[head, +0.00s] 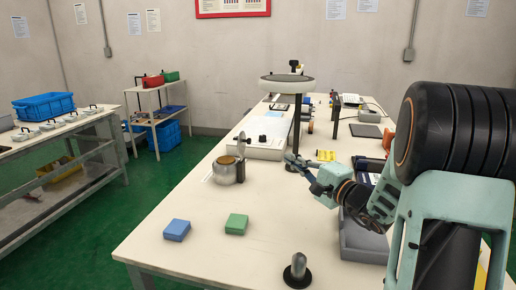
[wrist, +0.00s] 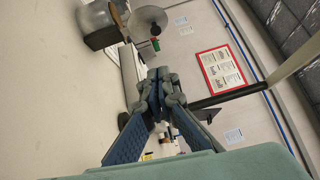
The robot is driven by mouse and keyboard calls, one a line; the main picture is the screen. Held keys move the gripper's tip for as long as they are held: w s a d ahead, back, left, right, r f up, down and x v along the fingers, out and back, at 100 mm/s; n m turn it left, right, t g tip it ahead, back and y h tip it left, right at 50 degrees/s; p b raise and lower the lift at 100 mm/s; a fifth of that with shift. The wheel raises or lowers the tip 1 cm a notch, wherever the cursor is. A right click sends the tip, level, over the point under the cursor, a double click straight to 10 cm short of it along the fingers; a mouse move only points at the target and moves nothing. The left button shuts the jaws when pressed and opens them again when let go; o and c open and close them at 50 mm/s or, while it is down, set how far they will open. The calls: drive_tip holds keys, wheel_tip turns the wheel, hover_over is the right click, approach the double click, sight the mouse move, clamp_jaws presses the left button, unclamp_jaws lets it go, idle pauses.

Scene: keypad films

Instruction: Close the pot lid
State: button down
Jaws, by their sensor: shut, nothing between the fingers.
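A metal pot (head: 228,171) stands on the long table, left of my gripper. My gripper (head: 289,157) is to the right of the pot and lid, apart from both, above the table. Its fingers (wrist: 158,82) are shut with nothing between them.
A blue block (head: 177,230) and a green block (head: 236,224) lie on the near table. A dark knobbed object (head: 297,271) stands at the front edge. A white box (head: 259,137) lies behind the pot. A round-topped stand (head: 287,88) rises behind my gripper. A grey tray (head: 362,240) lies under my arm.

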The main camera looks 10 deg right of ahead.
drive_tip(key=s+a+b+x, duration=0.1)
drive_tip(key=a+x, duration=0.1)
drive_tip(key=x, duration=1)
drive_tip(key=shift+w+a+b, duration=0.25)
drive_tip(key=shift+a+b, duration=0.05)
drive_tip(key=shift+a, duration=0.05)
drive_tip(key=shift+r, duration=0.15)
drive_tip(key=shift+w+a+r+g, duration=0.1)
drive_tip(key=shift+a+r+g, duration=0.1)
drive_tip(key=shift+g, duration=0.1)
